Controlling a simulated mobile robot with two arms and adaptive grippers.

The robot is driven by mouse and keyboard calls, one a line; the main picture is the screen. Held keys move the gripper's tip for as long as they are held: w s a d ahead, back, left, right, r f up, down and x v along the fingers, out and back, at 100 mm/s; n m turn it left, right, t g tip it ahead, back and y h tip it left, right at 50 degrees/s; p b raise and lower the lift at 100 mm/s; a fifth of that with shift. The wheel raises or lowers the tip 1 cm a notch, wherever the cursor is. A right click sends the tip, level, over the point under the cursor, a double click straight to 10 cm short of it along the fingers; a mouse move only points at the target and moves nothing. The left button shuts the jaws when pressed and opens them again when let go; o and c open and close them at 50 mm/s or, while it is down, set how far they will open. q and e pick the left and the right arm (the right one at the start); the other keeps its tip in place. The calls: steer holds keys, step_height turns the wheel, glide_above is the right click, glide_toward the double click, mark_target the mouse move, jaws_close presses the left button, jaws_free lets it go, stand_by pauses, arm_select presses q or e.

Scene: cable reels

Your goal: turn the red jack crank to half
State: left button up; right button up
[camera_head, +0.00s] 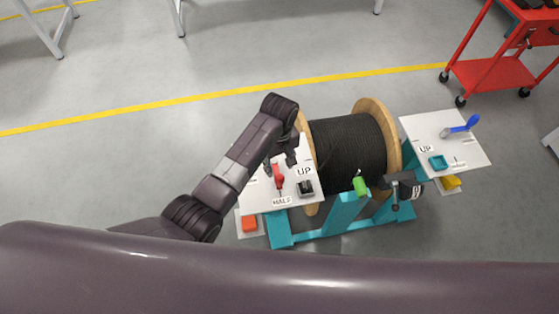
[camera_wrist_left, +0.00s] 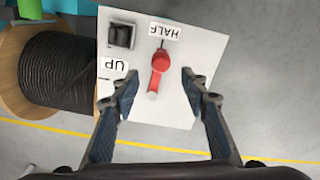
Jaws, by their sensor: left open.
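The red jack crank (camera_head: 279,182) lies on the white left panel (camera_head: 254,198). In the left wrist view the red crank (camera_wrist_left: 160,66) has its thick red end beside the HALF label (camera_wrist_left: 164,31); its narrower pale end points away from that label. The UP label (camera_wrist_left: 114,65) is at the panel's side toward the reel. My left gripper (camera_head: 281,163) is over the panel, open. In the left wrist view its fingers (camera_wrist_left: 157,92) stand on both sides of the crank, with gaps and no visible contact. My right gripper is not in view.
A black switch (camera_head: 306,187) sits beside the UP label. The cable reel (camera_head: 347,144) stands on a teal frame right of the panel. A green handle (camera_head: 360,186) is in front. The right panel (camera_head: 428,126) has a blue crank (camera_head: 467,126). A red cart (camera_head: 490,73) stands behind.

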arm_select(q)
steer(key=shift+r, duration=1.15)
